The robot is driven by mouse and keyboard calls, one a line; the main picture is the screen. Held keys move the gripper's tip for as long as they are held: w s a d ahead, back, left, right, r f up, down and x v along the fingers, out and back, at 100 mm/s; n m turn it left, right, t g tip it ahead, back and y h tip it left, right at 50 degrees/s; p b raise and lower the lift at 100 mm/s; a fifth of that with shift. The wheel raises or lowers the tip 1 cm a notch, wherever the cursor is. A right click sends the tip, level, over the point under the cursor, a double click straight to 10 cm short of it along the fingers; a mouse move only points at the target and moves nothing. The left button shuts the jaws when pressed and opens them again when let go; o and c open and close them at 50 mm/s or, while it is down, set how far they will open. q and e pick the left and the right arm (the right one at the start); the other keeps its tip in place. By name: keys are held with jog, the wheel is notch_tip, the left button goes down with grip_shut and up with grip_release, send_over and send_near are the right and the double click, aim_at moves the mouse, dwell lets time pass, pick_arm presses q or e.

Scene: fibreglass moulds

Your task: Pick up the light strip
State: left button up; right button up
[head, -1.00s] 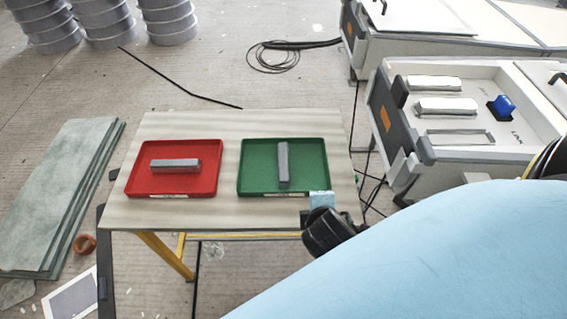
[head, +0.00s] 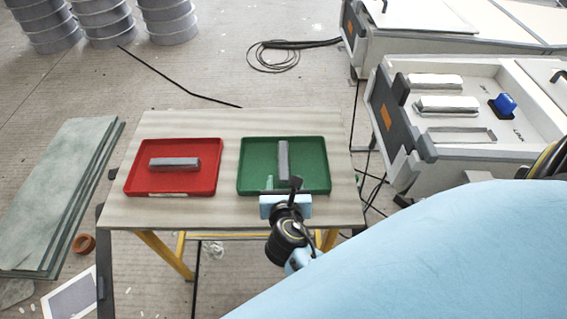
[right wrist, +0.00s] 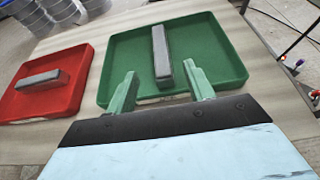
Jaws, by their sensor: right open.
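A grey strip (head: 175,164) lies crosswise in the red tray (head: 207,182). Another grey strip (head: 283,160) lies lengthwise in the green tray (head: 312,160). Both trays are on the table. From their colour I cannot tell which strip is the light one. My right gripper (head: 283,184) is open and empty at the near side of the green tray. In the right wrist view, its green fingers (right wrist: 160,70) are apart, with the near end of the green tray's strip (right wrist: 160,55) ahead between them. The gap to the strip is hard to judge. My left gripper is not in view.
A white machine case (head: 470,150) stands right of the table, with pale bars and a blue part (head: 503,105) in it. Stacked greenish slabs (head: 65,190) lie on the left. Cables lie on the floor. The table (head: 170,124) is bare around the trays.

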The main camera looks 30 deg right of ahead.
aim_at(285, 166)
jog(key=x, duration=0.4)
jog(key=shift+f+b, duration=0.15)
jog(key=shift+b, duration=0.2)
jog(key=b+x, duration=0.1)
jog(key=x, duration=0.1)
jog(key=b+x, duration=0.1)
jog(key=x, duration=0.1)
jog(key=shift+w+d+f, duration=0.1)
jog(key=shift+d+f, duration=0.05)
jog(key=shift+f, duration=0.35)
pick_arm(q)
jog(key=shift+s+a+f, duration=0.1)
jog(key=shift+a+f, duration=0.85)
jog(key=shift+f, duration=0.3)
pick_arm(e)
jog(key=shift+w+d+f, duration=0.15)
jog(key=shift+w+d, duration=0.1)
jog(key=shift+w, duration=0.05)
